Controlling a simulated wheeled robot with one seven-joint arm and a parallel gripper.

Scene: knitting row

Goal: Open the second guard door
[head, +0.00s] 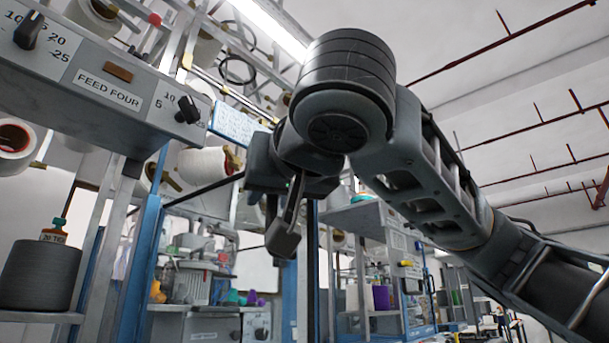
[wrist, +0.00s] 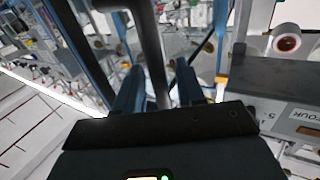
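My gripper (head: 279,232) hangs in the middle of the head view with its fingers pointing down and a gap between them. In the wrist view the two fingers stand apart, with a grey bar (wrist: 155,55) between them; I cannot tell whether they touch it. A dark bar (head: 205,188) runs from the left toward my gripper in the head view. Blue upright posts (head: 146,255) stand left of and behind my gripper and seem to frame the guard doors. I cannot tell which door is the second, and my wrist hides part of the area.
A grey control box labelled FEED FOUR (head: 108,90) with knobs juts in at upper left; it also shows in the wrist view (wrist: 285,95). A dark yarn cone (head: 42,275) sits on a shelf at lower left. Machines and a cabinet (head: 370,225) stand behind.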

